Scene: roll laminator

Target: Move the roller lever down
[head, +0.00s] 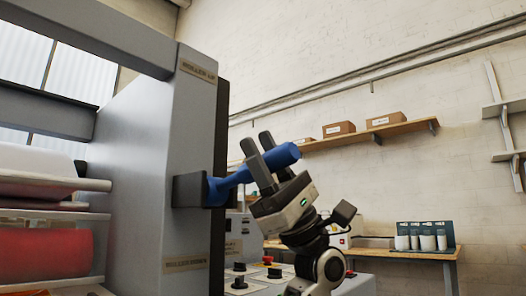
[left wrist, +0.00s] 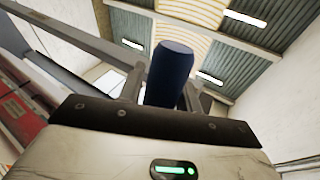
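The roller lever (head: 222,187) is a blue handle in a dark bracket (head: 189,190) on the grey laminator side. It points right and slightly up, between a label at the top reading like "roller up" (head: 198,71) and one at the bottom reading like "roller down" (head: 186,264). My left gripper (head: 257,142) has one finger on each side of the handle and appears shut on it, near its outer end. In the left wrist view the blue handle (left wrist: 169,75) fills most of the space between the fingers. The exact contact is partly hidden. My right gripper is not in view.
The laminator (head: 140,150) fills the left, with its rollers (head: 45,255) at the lower left. A control panel with buttons (head: 268,260) is below the gripper. A wall shelf with boxes (head: 340,128) and a bench (head: 400,254) are behind. Open air is right of the lever.

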